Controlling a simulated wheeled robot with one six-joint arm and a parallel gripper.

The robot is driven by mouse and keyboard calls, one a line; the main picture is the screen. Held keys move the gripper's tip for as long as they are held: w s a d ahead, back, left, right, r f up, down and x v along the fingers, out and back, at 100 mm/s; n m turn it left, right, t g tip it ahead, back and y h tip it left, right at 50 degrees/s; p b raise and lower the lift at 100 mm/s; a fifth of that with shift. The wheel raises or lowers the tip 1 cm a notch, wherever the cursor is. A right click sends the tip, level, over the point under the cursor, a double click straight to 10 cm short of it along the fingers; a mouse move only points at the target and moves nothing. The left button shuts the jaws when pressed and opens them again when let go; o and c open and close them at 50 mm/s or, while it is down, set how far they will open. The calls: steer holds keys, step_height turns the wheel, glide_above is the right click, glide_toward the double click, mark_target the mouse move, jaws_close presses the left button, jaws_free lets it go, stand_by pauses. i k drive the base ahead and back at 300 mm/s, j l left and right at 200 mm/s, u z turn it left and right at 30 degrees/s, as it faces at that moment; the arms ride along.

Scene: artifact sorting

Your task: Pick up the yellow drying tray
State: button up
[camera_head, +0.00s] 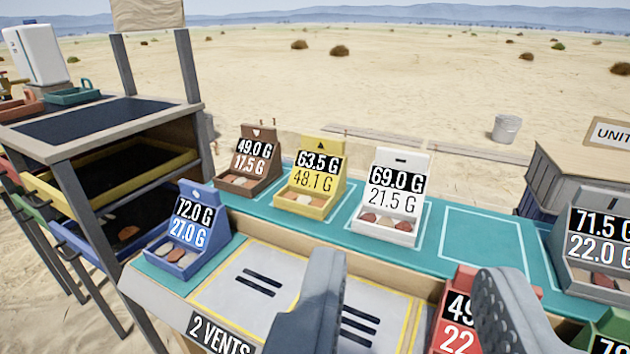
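A yellow tray (130,184) sits in the dark rack at the left, under its top shelf. I see its yellow rim and dark inside. A separate yellow bin (312,186) with the readings 63.5 G and 48.1 G stands on the teal counter, with small pieces in it. My gripper (415,270) is open over the counter's near side, its two grey fingers wide apart. Nothing shows between the fingertips. The gripper is well to the right of the rack and apart from both yellow things.
A blue tray (75,238) sits lower in the rack. Blue (188,232), brown (249,163) and white (392,200) bins stand on the counter. A red bin (461,300) is close by the right finger. An empty teal patch (484,238) lies beyond.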

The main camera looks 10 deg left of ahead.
mark_target(316, 183)
steer(key=i+j+z, duration=0.15)
steer(key=i+j, duration=0.65)
steer(key=j, duration=0.15)
